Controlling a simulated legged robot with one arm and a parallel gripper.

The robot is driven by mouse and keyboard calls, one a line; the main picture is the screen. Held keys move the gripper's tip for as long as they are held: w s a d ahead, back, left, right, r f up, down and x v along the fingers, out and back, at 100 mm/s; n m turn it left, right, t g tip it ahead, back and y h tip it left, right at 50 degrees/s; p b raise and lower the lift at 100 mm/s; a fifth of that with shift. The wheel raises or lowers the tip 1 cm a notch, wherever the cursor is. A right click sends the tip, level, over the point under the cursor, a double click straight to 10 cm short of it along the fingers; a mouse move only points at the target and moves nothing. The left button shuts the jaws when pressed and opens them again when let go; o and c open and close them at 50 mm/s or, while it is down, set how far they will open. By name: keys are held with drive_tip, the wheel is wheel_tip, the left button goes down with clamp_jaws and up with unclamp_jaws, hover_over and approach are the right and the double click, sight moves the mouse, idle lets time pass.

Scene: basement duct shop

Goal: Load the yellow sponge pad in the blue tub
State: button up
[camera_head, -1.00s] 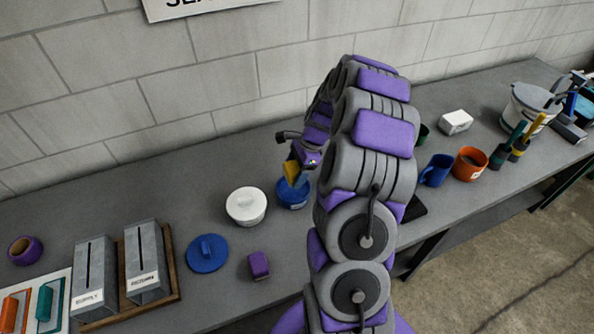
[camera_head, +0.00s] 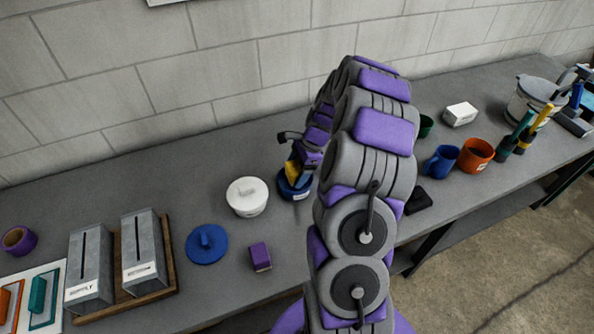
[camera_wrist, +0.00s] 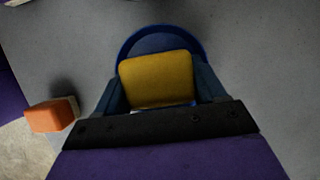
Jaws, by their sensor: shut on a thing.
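The yellow sponge pad (camera_wrist: 157,80) is between the two fingers of my gripper (camera_wrist: 160,95), which is shut on it. In the wrist view the pad lies over the opening of the blue tub (camera_wrist: 147,33), whose rim shows behind it. In the head view the pad (camera_head: 293,172) is at the mouth of the tub (camera_head: 290,190), with my gripper (camera_head: 296,168) just above. Whether the pad touches the tub's floor is hidden. A round blue lid (camera_head: 207,244) lies flat on the bench, apart from the tub.
A purple block (camera_head: 260,256) lies nearer the front. Two grey boxes stand in a wooden tray (camera_head: 170,262) at left. Blue (camera_head: 440,162) and orange (camera_head: 476,154) mugs stand at right.

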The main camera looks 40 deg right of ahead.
sight(292, 167)
drive_tip(key=shift+d+f, duration=0.1)
drive_tip(key=shift+d, duration=0.2)
drive_tip(key=shift+a+f, duration=0.2)
drive_tip(key=shift+f, duration=0.05)
drive_tip(key=shift+f+p, duration=0.2)
drive_tip(key=shift+p, duration=0.35)
idle(2.6)
drive_tip(key=shift+r, duration=0.15)
drive_tip(key=shift+d+r+p, duration=0.1)
drive_tip(key=shift+r+p, duration=2.55)
drive_tip(key=shift+r, duration=0.8)
